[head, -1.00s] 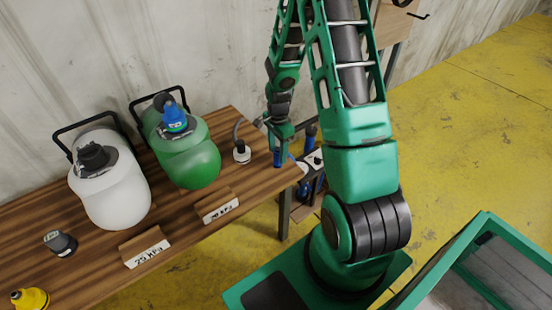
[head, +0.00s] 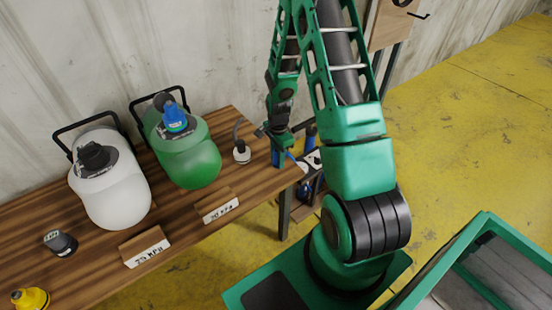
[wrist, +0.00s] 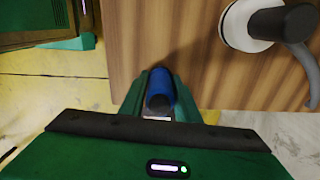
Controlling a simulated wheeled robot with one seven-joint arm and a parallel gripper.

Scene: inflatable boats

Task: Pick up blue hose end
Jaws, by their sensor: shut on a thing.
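The blue hose end (wrist: 158,85) is a short blue cylinder with a dark end, seen in the wrist view between the two green fingers of my gripper (wrist: 159,98). My gripper is shut on it, at the bench's right end. In the head view the blue hose end (head: 276,158) shows as a small blue patch below my gripper (head: 279,150). I cannot tell from these frames whether it still touches the bench top.
The wooden bench (head: 185,232) carries a green pump (head: 190,160), a white pump (head: 115,185), a white-based fitting with a grey hose (head: 241,152), a dark fitting (head: 60,243), a yellow fitting (head: 30,299) and two label blocks. Yellow floor lies open to the right.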

